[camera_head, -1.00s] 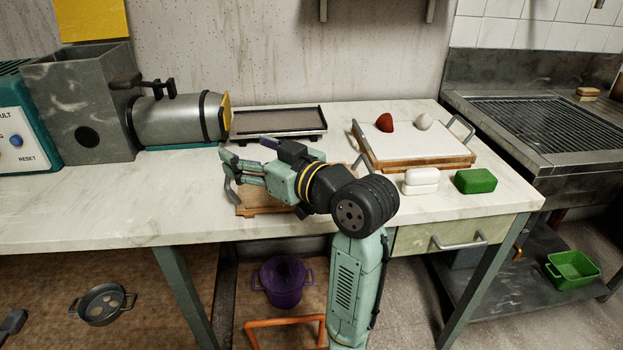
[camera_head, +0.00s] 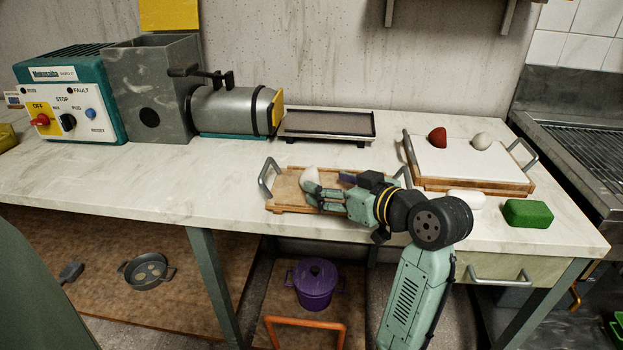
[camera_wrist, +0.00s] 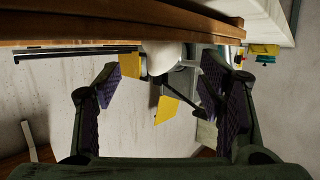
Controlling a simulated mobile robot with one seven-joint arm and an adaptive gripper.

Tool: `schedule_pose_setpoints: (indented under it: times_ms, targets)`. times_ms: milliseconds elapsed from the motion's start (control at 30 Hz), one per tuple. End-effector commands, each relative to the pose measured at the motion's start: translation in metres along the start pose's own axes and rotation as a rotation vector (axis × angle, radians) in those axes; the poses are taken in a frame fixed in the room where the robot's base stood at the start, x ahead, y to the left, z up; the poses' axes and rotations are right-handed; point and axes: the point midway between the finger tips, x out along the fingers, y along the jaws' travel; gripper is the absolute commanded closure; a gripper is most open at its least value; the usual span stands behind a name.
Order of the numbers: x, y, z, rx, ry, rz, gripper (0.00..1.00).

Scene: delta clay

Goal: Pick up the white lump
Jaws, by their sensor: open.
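A rounded white lump (camera_head: 310,175) sits on the wooden tray (camera_head: 283,191) on the worktop, at its left part. My gripper (camera_head: 308,192) is low over that tray with its fingers at the lump, and partly covers it. In the wrist view my gripper (camera_wrist: 163,80) is open, one padded finger on each side. A pale rounded shape, which looks like the lump (camera_wrist: 163,57), shows between them, nearer the wooden edge, with gaps to both fingers. I cannot tell whether a finger touches it. Another whitish rounded lump (camera_head: 482,141) sits on the white-topped board.
The white-topped board (camera_head: 455,165) at right also holds a red lump (camera_head: 437,138). A white block (camera_head: 465,200), partly hidden by my arm, and a green block (camera_head: 528,213) lie in front. A dark flat tray (camera_head: 325,124) and grey machine (camera_head: 232,110) stand behind. The worktop's left front (camera_head: 130,185) is clear.

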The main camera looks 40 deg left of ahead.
Motion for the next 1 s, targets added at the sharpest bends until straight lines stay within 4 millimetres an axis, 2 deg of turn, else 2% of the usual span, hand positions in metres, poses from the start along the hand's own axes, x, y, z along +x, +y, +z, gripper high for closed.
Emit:
schedule_pose_setpoints:
  times_ms: [300, 600, 1000]
  targets:
    - [0.043, -0.004, 0.001, 0.001, -0.002, -0.002, 0.37]
    - [0.049, -0.004, 0.003, 0.0, -0.005, -0.001, 0.37]
    - [0.049, -0.003, 0.005, 0.003, -0.01, 0.0, 0.63]
